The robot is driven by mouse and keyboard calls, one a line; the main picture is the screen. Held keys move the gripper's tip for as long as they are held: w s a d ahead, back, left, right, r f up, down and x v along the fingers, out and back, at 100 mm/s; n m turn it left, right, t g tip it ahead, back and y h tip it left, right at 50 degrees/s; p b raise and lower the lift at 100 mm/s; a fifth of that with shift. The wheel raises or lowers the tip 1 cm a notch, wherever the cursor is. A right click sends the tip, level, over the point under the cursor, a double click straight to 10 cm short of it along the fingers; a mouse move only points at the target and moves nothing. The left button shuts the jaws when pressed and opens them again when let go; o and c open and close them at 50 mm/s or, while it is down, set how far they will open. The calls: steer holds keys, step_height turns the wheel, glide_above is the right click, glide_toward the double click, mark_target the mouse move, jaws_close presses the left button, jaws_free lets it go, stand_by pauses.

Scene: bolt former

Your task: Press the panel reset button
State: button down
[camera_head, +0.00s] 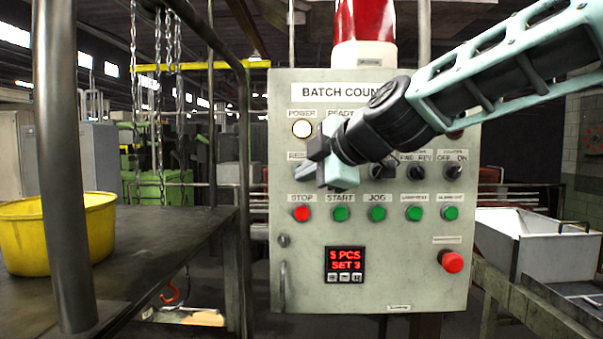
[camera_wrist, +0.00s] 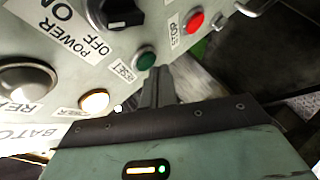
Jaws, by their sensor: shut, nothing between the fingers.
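The reset button is a small green button (camera_wrist: 147,60) beside its RESET label (camera_wrist: 122,71) on the grey panel (camera_head: 390,290). In the head view my gripper hides the button and only the start of its label (camera_head: 296,156) shows. My gripper (camera_head: 304,172) is in front of the panel's upper left part, fingers pointing left. In the wrist view its closed fingers (camera_wrist: 157,76) are empty, with their tips just beside and below the green button. I cannot tell whether they touch it.
A red stop button (camera_head: 302,214) sits below, with several green buttons to its right. A black power knob (camera_wrist: 122,14) is close to reset. The display (camera_head: 345,264) reads 5 PCS, SET 3. A red mushroom button (camera_head: 452,262) is lower right. A post (camera_head: 62,150) stands left.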

steer(key=shift+w, duration=0.1)
steer(key=shift+w+b, duration=0.35)
stand_by(0.4)
steer(key=shift+s, duration=0.15)
steer(key=shift+s+b, duration=0.25)
steer(key=shift+b, duration=0.05)
steer(key=s, duration=0.6)
stand_by(0.4)
